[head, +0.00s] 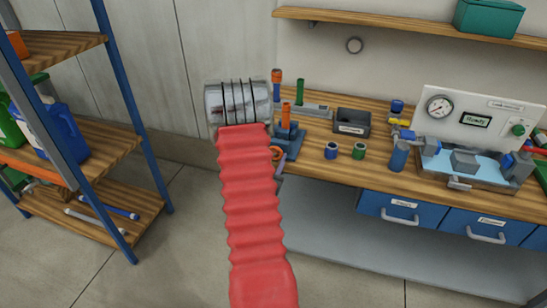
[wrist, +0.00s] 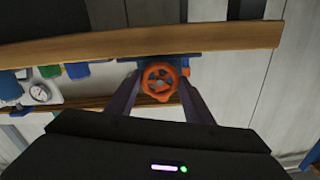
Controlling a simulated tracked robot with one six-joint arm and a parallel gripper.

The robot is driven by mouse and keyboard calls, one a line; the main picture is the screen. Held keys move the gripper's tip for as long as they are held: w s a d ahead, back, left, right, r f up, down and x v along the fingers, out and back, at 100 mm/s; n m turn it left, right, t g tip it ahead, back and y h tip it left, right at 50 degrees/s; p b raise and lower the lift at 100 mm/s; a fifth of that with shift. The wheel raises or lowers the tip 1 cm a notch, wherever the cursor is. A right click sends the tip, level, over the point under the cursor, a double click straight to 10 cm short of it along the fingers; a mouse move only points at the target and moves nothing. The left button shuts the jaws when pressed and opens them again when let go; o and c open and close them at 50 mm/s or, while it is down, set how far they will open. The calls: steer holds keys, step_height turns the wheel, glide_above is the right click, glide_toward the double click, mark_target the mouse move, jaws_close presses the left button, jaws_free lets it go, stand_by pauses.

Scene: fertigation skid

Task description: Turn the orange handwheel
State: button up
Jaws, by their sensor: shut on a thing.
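The orange handwheel (wrist: 160,79) is in the middle of the wrist view, on a blue mount at the bench edge. My gripper (wrist: 160,92) has one dark finger on each side of the wheel and is shut on its rim. In the head view only part of the orange handwheel (head: 277,153) shows, beside my red arm sleeve, in front of the blue valve body (head: 291,138). My arm hides the rest of the wheel and most of my gripper there.
The wooden bench holds a dark tray (head: 353,122), blue and green cups (head: 345,151), and a gauge panel (head: 475,118) over a basin. Blue drawers (head: 400,208) sit below. A shelf rack (head: 85,150) stands left; the floor between is clear.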

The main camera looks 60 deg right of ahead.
steer(key=shift+m, duration=0.3)
steer(key=m, duration=0.9)
steer(key=shift+a+f+m, duration=0.1)
steer(key=shift+m, duration=0.3)
steer(key=shift+f, duration=0.1)
